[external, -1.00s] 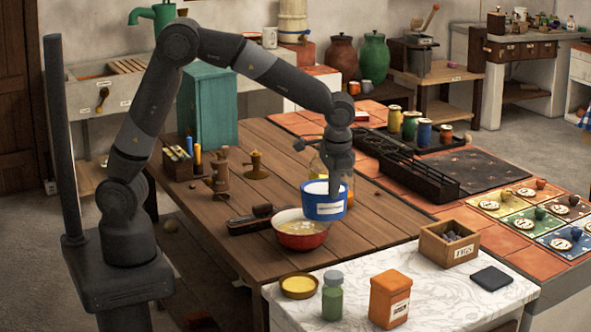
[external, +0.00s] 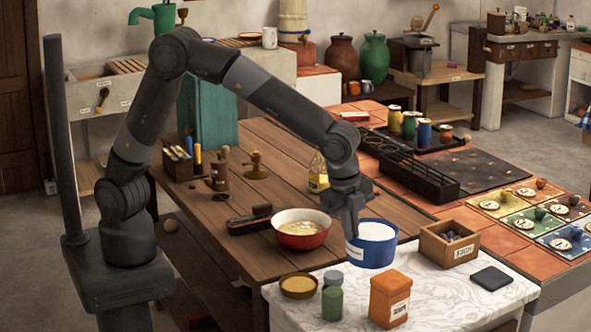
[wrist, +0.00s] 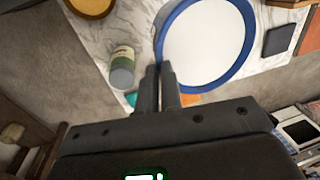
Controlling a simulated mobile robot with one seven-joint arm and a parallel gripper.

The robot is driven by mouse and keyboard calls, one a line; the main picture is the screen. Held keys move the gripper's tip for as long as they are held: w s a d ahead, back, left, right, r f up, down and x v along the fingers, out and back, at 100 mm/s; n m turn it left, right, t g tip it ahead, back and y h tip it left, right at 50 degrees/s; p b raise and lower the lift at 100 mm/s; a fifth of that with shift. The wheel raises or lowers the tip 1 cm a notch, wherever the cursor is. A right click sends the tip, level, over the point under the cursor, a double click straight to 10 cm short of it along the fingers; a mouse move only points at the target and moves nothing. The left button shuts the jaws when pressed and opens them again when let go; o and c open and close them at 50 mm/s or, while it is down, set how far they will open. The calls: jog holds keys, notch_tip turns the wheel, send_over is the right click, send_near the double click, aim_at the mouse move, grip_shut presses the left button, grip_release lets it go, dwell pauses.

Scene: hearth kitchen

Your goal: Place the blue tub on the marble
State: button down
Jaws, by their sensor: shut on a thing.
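The blue tub (external: 372,252), with white contents and a pale label, is upright at the back edge of the marble top (external: 458,300). My gripper (external: 352,235) is shut on the left side of its rim. In the wrist view the two fingers (wrist: 160,85) pinch the blue rim of the tub (wrist: 245,62), whose white inside faces the camera. The marble (wrist: 118,28) shows below and beside the tub. I cannot tell whether the tub's base touches the marble or hangs just above it.
On the marble stand a green jar (external: 332,297), an orange canister (external: 390,299), a yellow-filled dish (external: 299,286), a wooden box (external: 449,243) and a dark square slab (external: 491,278). A red bowl (external: 301,232) sits on the wooden table. Bare marble lies at the front right.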

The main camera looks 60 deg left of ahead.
aim_at(373, 224)
jog(key=w+a+f, duration=0.1)
jog(key=w+f, duration=0.1)
jog(key=w, duration=0.1)
jog(key=w+a+f, duration=0.2)
jog(key=w, duration=0.1)
jog(key=w+a+f, duration=0.1)
jog(key=w+f, duration=0.1)
jog(key=w, duration=0.1)
jog(key=shift+w+a, duration=0.15)
jog(key=shift+w, duration=0.1)
notch_tip(373, 224, down, 4)
jog(key=shift+f, duration=0.1)
jog(key=c, duration=1.6)
grip_release()
